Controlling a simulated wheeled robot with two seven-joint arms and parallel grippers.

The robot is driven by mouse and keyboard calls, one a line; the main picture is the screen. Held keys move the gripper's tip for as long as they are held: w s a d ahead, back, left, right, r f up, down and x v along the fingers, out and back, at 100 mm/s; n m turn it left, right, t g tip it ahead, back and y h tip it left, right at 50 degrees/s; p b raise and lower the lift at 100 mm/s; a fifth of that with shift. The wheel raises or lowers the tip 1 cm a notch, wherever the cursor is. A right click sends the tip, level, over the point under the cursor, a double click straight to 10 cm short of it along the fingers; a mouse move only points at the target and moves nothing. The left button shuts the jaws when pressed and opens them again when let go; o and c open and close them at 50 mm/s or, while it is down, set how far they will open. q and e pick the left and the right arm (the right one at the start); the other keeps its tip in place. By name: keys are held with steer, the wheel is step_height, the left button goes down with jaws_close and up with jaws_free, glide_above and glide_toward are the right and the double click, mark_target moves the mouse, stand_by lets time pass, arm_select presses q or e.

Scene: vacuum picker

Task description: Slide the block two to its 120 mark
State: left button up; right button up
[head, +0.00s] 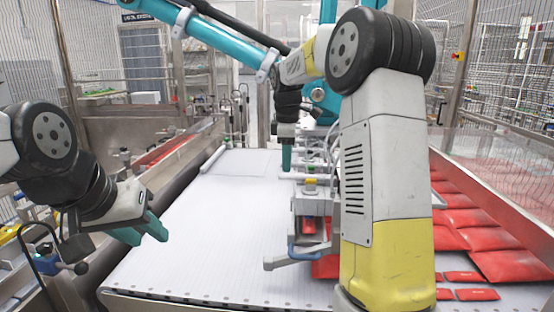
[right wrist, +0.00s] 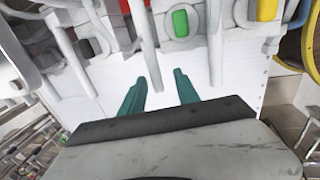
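Small coloured blocks sit on pale fittings along white rods at the picker. I cannot read any marks or tell which block is two. In the head view a yellow block (head: 310,181) shows on the picker frame (head: 312,204). My right gripper (right wrist: 161,88) is open and empty, its teal fingers apart below the rods; in the head view it points down beside the rods (head: 286,158). My left gripper (head: 150,236) is open and empty at the left.
A white conveyor belt (head: 200,235) fills the middle and is mostly clear. Red packets (head: 480,237) lie on the right side. My right arm hides part of the picker.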

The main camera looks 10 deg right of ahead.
steer(key=shift+r, duration=0.1)
step_height(320, 180, up, 8)
steer(key=s, duration=0.1)
steer(key=shift+s+a+f, duration=0.2)
steer(key=shift+a+f, duration=0.05)
